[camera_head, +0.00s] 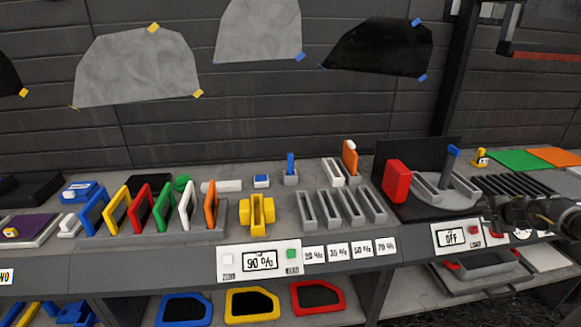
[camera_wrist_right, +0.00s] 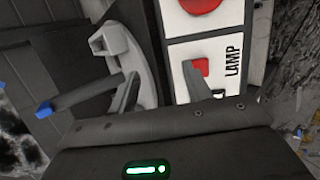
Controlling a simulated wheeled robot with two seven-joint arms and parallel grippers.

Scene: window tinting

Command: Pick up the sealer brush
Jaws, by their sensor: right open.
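No object is plainly recognisable as the sealer brush. A small upright blue-handled piece (camera_head: 290,163) stands in a grey holder at the back middle of the bench, and I cannot tell whether it is the brush. My right gripper (camera_head: 492,208) is at the right, in front of the grey round fixture (camera_head: 462,190), well away from that piece. In the right wrist view its fingers are spread apart (camera_wrist_right: 163,85) with nothing held, over the panel marked LAMP (camera_wrist_right: 232,62). My left gripper is out of view.
A rack of coloured frames (camera_head: 150,236) stands at the left, beside a yellow block (camera_head: 257,214). Grey slots (camera_head: 340,207) fill the middle. A red block (camera_head: 397,181) and a blue-tipped lever (camera_head: 453,150) stand near the right gripper. A lower shelf holds more frames.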

